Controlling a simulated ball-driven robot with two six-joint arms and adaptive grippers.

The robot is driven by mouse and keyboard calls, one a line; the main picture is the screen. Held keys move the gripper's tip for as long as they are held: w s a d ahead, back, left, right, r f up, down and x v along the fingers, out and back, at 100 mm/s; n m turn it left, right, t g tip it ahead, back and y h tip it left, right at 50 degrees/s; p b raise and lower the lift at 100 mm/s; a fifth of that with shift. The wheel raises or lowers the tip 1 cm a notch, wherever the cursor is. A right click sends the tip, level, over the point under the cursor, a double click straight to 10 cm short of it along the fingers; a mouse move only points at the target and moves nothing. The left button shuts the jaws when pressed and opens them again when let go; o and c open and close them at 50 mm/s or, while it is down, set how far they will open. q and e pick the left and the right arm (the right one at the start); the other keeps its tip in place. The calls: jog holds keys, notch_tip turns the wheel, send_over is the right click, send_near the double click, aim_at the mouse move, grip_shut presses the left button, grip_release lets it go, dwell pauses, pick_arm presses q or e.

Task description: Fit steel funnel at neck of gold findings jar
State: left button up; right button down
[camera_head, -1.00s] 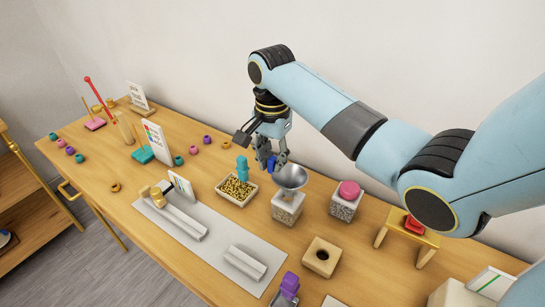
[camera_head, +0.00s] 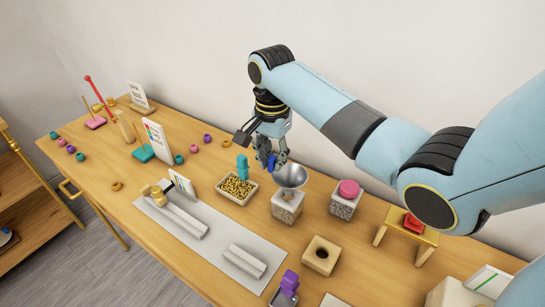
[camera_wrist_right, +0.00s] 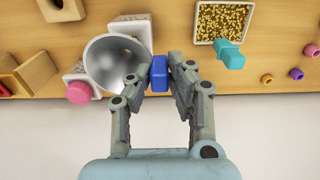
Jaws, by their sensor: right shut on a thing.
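The steel funnel (camera_head: 291,175) is a shiny grey cone with a blue grip block (camera_head: 271,162). My right gripper (camera_head: 270,158) is shut on that blue block, which also shows between the fingertips in the right wrist view (camera_wrist_right: 160,73). The funnel hangs over a squarish pale jar (camera_head: 286,209), its spout pointing down at the jar's top. I cannot tell whether the spout is inside the neck or just above it. My left gripper is out of view.
A tray of gold beads (camera_head: 222,193) with a teal-handled piece (camera_head: 242,167) stands left of the jar. A pink-lidded jar (camera_head: 345,199) stands to the right. A wooden block with a hole (camera_head: 321,256) and a grey mat (camera_head: 215,255) lie in front.

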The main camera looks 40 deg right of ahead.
aim_at(272, 169)
jog(key=shift+f+b, duration=0.4)
jog(key=shift+f, duration=1.35)
jog(key=c, duration=1.1)
grip_release()
jog(key=shift+c, duration=0.2)
notch_tip(272, 169, up, 12)
jog(key=shift+r, duration=0.1)
jog(key=shift+a, duration=0.1)
